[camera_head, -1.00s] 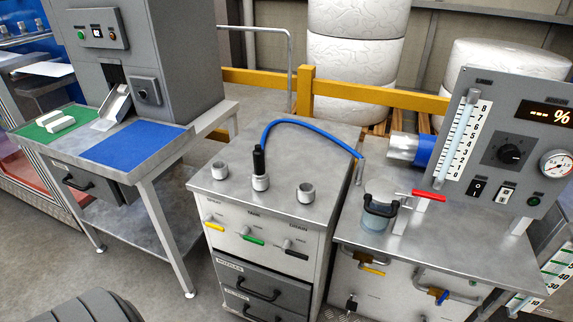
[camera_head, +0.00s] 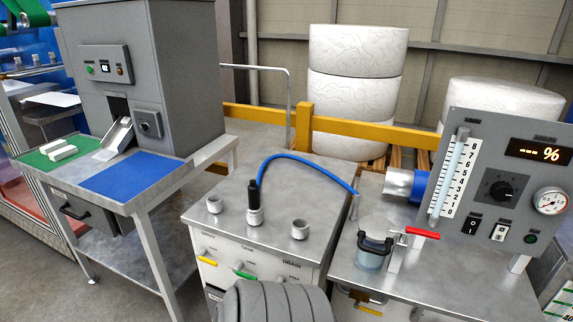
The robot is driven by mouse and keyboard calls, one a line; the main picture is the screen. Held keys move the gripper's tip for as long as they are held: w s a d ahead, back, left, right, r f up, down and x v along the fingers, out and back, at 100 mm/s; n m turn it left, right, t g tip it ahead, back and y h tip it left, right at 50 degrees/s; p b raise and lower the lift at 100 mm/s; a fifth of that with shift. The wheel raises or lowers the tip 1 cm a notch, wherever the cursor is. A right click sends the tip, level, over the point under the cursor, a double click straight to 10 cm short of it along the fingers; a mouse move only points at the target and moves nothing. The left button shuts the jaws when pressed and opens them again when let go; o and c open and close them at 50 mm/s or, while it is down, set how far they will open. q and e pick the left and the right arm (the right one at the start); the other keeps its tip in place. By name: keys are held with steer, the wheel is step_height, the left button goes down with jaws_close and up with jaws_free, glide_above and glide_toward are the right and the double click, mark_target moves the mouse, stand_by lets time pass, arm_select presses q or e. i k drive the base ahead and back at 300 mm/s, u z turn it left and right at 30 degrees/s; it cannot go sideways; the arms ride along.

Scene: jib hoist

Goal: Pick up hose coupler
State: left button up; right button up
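The hose coupler (camera_head: 254,194) is a black upright cylinder seated in the middle one of three grey ports on the steel cabinet top (camera_head: 225,235). A blue hose (camera_head: 305,160) arches from its upper end to the cabinet's right rear edge. The left port (camera_head: 214,204) and the right port (camera_head: 299,229) are empty. A dark grey ribbed part of my own arm shows at the bottom centre. Neither gripper's fingers are in the head view.
A bench on the right holds a clear jar with a black handle (camera_head: 371,258), a red-handled clamp (camera_head: 422,232) and a gauge panel (camera_head: 500,190). On the left stands a table with a blue mat (camera_head: 140,172) and a green mat (camera_head: 55,148). A yellow rail (camera_head: 370,131) runs behind.

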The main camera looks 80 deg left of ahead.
mark_target(254, 208)
steer(key=u, duration=0.05)
steer(key=i, duration=0.95)
steer(key=u, duration=2.55)
